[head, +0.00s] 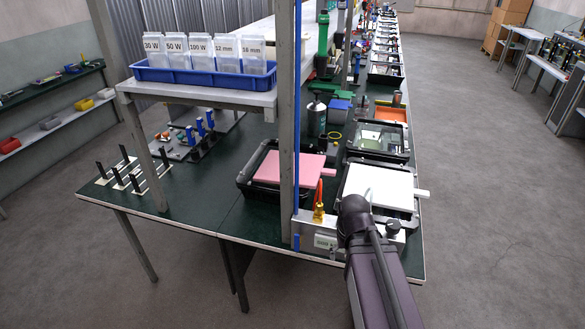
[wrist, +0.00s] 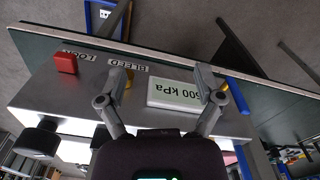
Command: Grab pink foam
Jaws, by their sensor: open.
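In the head view my arm covers part of that box and the gripper itself cannot be made out. The pink foam is not visible in the wrist view.
A white foam sheet (head: 380,187) lies in another housing right of the post. The grey upright post (head: 284,120) stands by the pink foam. A blue bin (head: 205,80) with labelled boxes sits on a raised shelf.

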